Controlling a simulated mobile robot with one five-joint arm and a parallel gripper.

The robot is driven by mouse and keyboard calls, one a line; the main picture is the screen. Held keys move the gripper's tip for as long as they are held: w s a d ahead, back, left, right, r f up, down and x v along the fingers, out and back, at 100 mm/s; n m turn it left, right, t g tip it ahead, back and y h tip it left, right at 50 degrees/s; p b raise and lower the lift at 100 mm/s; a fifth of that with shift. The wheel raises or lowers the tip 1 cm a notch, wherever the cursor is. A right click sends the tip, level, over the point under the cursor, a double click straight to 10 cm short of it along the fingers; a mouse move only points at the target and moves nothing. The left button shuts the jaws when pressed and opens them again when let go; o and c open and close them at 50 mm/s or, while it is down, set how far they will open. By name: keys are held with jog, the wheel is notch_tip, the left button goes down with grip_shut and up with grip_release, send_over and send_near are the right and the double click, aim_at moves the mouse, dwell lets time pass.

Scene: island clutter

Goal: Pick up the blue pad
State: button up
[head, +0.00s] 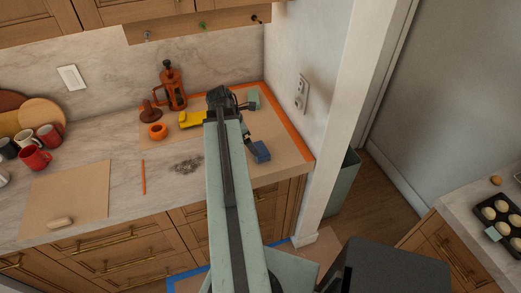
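The blue pad (260,152) lies near the front of the tan mat, at the right end of the counter. It looks like a small thick block. My arm reaches over the counter from below and hides part of the mat. Dark parts at its far end, around my gripper (249,132), show just to the right of the arm, close behind the pad. The fingertips are too small and dark to make out, and I cannot tell whether they touch the pad.
A grey-green block (254,98) stands behind the gripper. An orange-red French press (172,87), an orange ring (157,131) and a yellow object (191,119) are left of the arm. Dark grounds (186,165) lie on the counter. The wall (302,130) closes the right side.

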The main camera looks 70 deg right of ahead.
jog(key=b+x, duration=0.2)
jog(key=shift+s+d+f, duration=0.2)
jog(key=shift+s+f, duration=0.05)
jog(key=shift+s, duration=0.1)
jog(key=b+x, duration=0.5)
jog(key=shift+d+f+b, duration=0.25)
jog(key=shift+b, duration=0.05)
jog(key=shift+r, duration=0.2)
jog(key=c, duration=1.2)
jog(key=shift+o, duration=0.2)
notch_tip(320, 180, up, 10)
jog(key=p, duration=1)
